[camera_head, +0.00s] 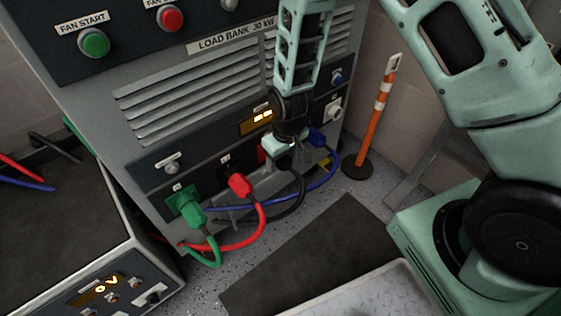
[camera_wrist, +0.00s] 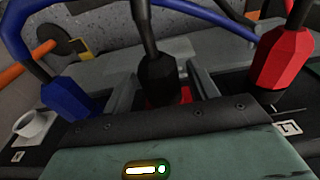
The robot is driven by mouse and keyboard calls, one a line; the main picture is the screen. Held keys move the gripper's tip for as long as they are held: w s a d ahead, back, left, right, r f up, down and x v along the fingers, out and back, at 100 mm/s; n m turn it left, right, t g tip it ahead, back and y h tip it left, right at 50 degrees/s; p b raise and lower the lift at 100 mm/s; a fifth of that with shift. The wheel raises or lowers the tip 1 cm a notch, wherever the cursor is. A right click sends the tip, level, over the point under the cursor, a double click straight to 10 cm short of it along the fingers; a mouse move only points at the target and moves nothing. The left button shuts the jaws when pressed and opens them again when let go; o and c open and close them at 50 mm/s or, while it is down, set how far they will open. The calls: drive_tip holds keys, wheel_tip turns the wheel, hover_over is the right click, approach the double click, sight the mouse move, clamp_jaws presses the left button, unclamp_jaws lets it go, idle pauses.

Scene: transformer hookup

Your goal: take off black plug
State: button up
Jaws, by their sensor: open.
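The black plug (camera_wrist: 158,80) stands between the two open fingers of my gripper (camera_wrist: 160,88) in the wrist view, with its black cable running up from it. Whether the fingers touch it cannot be told. In the head view my gripper (camera_head: 283,150) is at the lower front of the load bank, and the black plug (camera_head: 284,160) is mostly hidden by it. The blue plug (camera_wrist: 72,98) is left of the fingers in the wrist view and the red plug (camera_wrist: 283,58) is right of them. A bit of red shows behind the black plug.
The green plug (camera_head: 192,211) and red plug (camera_head: 240,186) sit in the load bank (camera_head: 150,60), with looping cables near the floor. An orange post (camera_head: 382,105) stands at right. A grey unit with a display (camera_head: 100,290) is at lower left. A dark mat (camera_head: 300,255) lies on the floor.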

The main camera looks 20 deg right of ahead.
drive_tip(key=shift+c, duration=0.3)
drive_tip(key=c, duration=1)
drive_tip(key=shift+s+a+r+h+p, duration=0.15)
drive_tip(key=shift+h+p, duration=0.25)
drive_tip(key=shift+p, duration=0.3)
drive_tip(key=shift+h+p, duration=0.5)
drive_tip(key=shift+p, duration=0.2)
drive_tip(key=shift+t+h+p, duration=0.4)
drive_tip(key=shift+h+p, duration=0.2)
drive_tip(key=shift+p, duration=0.1)
drive_tip(key=shift+a+t+h+p, duration=0.1)
drive_tip(key=shift+t+h+p, duration=0.3)
drive_tip(key=shift+h+p, duration=0.8)
drive_tip(key=shift+f, duration=0.3)
drive_tip(key=shift+r+t+h, duration=0.1)
drive_tip(key=shift+t+h, duration=0.2)
drive_tip(key=shift+h, duration=0.2)
